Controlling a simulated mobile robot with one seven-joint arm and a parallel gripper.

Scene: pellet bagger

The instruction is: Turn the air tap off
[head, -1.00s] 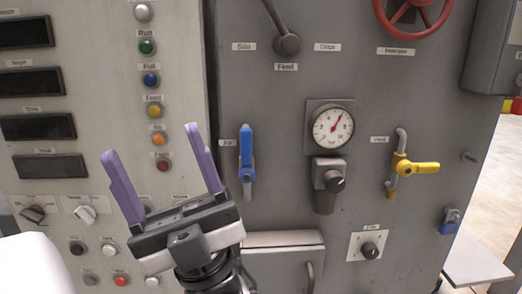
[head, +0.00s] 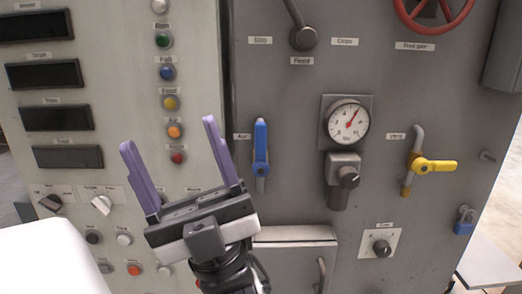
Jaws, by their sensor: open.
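The air tap (head: 260,148) has a blue lever handle and sits on the grey panel in the head view, just right of a small label that seems to read "Air". Its handle stands upright, in line with the short pipe below it. My gripper (head: 170,150) is open and empty, with two purple fingers pointing up. It is to the left of the blue handle and apart from it in the picture. The right finger is the nearer one to the tap.
A pressure gauge (head: 348,122) with a regulator knob (head: 348,177) is right of the tap. Farther right are a yellow-handled tap (head: 434,166) and a blue padlock (head: 465,220). A column of lamps (head: 167,72) is on the left panel. A small door (head: 295,262) is below.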

